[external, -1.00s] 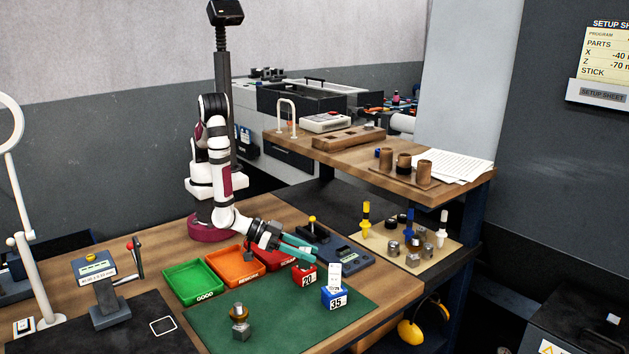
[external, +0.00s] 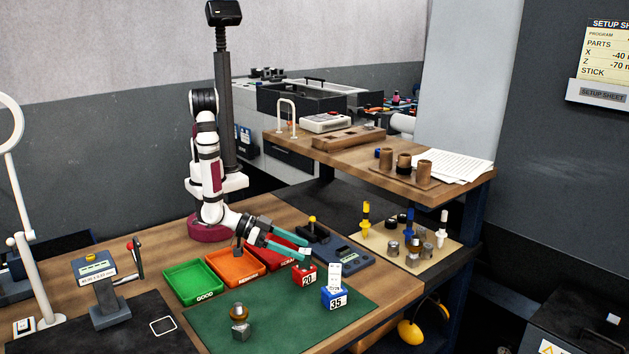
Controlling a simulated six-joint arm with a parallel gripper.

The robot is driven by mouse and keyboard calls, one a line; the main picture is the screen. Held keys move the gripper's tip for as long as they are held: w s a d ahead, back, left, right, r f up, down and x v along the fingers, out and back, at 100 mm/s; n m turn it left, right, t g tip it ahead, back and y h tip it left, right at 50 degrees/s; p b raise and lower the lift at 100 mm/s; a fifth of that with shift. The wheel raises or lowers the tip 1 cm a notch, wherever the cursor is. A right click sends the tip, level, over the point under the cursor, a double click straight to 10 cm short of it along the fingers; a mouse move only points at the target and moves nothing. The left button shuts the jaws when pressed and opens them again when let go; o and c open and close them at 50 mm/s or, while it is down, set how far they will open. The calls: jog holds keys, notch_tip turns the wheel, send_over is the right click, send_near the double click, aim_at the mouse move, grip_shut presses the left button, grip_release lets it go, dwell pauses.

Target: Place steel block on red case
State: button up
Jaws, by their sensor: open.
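The red case (external: 304,276), marked 20, stands at the back edge of the green mat, left of a blue case (external: 334,299) marked 35. A small greyish thing (external: 306,264) shows at the top of the red case. It looks like the steel block, but it is too small to be sure. My gripper (external: 307,248) is open, with its two teal fingers apart just above and behind the red case. I see nothing between the fingers. Whether a fingertip touches the small thing cannot be told.
Green (external: 194,282), orange (external: 235,268) and red (external: 270,255) trays lie left of and below my arm. A stacked metal part (external: 240,322) stands on the green mat (external: 275,325). A dark blue-grey device (external: 350,257) is right of my gripper. The mat's middle is clear.

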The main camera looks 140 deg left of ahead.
jog(key=s+d+r+m+g+h, duration=0.1)
jog(key=s+d+r+m+h, duration=0.25)
jog(key=d+h, duration=0.35)
jog(key=s+d+r+m+g+h, duration=0.25)
jog(key=d+r+m+h, duration=0.2)
jog(key=d, duration=0.55)
jog(key=s+a+r+m+g+y, duration=0.2)
jog(key=s+a+r+m+g, duration=0.1)
jog(key=s+a, duration=0.4)
jog(key=s+a+r+m+g+y, duration=0.2)
jog(key=s+a, duration=0.6)
jog(key=s, duration=0.6)
jog(key=shift+r+m+g, duration=0.5)
jog(key=shift+m+g, duration=0.05)
jog(key=shift+m, duration=0.25)
